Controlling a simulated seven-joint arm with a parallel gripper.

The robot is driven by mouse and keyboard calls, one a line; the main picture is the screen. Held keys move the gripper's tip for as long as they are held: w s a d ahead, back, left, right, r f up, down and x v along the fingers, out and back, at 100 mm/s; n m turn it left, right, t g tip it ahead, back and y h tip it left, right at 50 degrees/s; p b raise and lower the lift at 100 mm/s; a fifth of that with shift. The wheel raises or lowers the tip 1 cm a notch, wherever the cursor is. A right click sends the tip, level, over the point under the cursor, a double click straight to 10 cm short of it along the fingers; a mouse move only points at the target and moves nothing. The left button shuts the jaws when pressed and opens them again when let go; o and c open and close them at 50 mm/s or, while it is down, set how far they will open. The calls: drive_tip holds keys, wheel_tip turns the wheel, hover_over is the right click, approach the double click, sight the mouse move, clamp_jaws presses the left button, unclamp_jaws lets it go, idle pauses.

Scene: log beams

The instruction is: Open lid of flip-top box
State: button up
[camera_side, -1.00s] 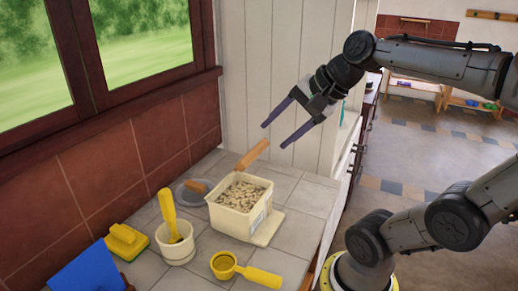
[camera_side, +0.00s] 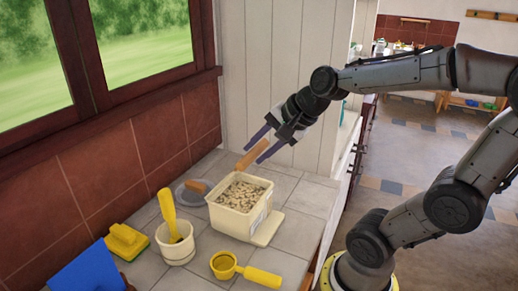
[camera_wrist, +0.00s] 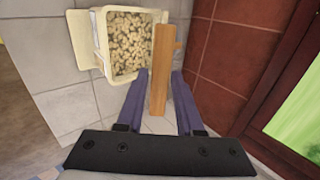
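The cream box (camera_side: 240,208) stands on the tiled counter, its top uncovered, showing light, nut-like pieces inside. It also shows in the wrist view (camera_wrist: 133,78). A flat cream piece (camera_side: 266,230) lies low against its right side; it looks like the lid folded outward, but I cannot be certain. This piece is left of the box in the wrist view (camera_wrist: 84,40). My gripper (camera_side: 250,154) is open above and behind the box, fingers pointing down-left. A wooden bar (camera_wrist: 160,70) shows between the fingers; whether they touch it I cannot tell.
A grey round object (camera_side: 188,193) with a wooden handle lies behind the box. In front are a cream cup (camera_side: 175,246) with a yellow tool, a yellow scoop (camera_side: 224,265), a yellow block (camera_side: 126,240) and a blue object (camera_side: 88,274). A tiled wall and window border the left.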

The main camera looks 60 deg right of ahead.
clamp_jaws()
idle(1.1)
